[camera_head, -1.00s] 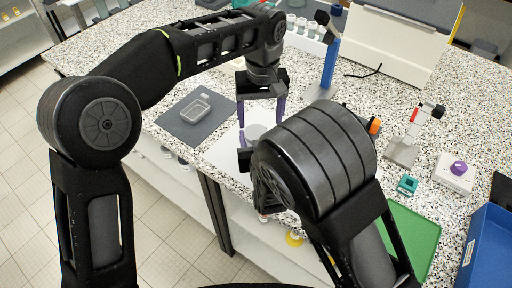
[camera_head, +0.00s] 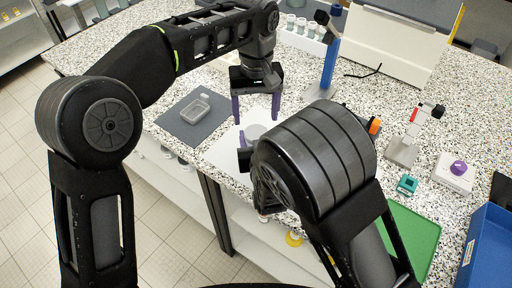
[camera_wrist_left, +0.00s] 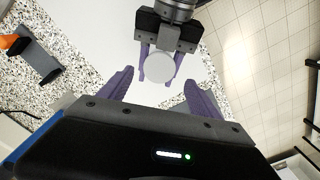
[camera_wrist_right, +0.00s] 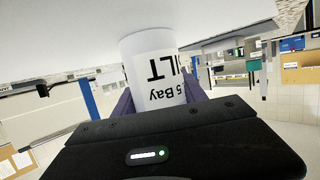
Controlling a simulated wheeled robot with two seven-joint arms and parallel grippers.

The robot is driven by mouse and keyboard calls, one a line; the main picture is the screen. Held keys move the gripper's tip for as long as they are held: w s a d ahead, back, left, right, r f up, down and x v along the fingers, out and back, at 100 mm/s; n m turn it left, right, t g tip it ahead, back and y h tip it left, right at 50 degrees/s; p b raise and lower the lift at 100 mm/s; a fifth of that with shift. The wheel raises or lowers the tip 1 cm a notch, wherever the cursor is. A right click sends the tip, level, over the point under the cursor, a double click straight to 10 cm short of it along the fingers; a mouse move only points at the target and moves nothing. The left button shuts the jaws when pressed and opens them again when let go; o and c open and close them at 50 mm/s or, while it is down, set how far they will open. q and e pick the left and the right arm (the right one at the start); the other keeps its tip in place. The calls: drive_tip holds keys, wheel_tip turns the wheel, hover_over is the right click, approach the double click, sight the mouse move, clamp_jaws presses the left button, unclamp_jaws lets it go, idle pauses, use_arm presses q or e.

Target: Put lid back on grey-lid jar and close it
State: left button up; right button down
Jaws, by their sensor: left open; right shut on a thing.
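The jar is a white cylinder (camera_wrist_right: 152,75) with a black-lettered label, upside down in the right wrist view. Its round grey top (camera_wrist_left: 160,68) faces the left wrist camera and also shows in the head view (camera_head: 255,131). It looks like the lid sitting level on the jar, though the seam is not visible. My right gripper (camera_wrist_left: 157,76) is shut on the jar's sides, its purple fingers around it; in the head view my right arm mostly hides it. My left gripper (camera_head: 256,118) is open and empty above the jar, fingers pointing down.
The jar is over a white mat (camera_head: 225,152) near the table's front edge. A grey mat (camera_head: 180,120) with a clear tray (camera_head: 196,110) lies left. A blue stand (camera_head: 329,68), a green tray (camera_head: 410,235) and a blue bin (camera_head: 488,250) are to the right.

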sight(256, 132)
use_arm(q)
drive_tip(key=shift+f, duration=3.3)
drive_tip(key=c, duration=1.4)
drive_tip(key=o, duration=1.5)
drive_tip(key=shift+r, duration=0.1)
drive_tip(key=shift+r, duration=2.2)
drive_tip(key=shift+o, duration=0.4)
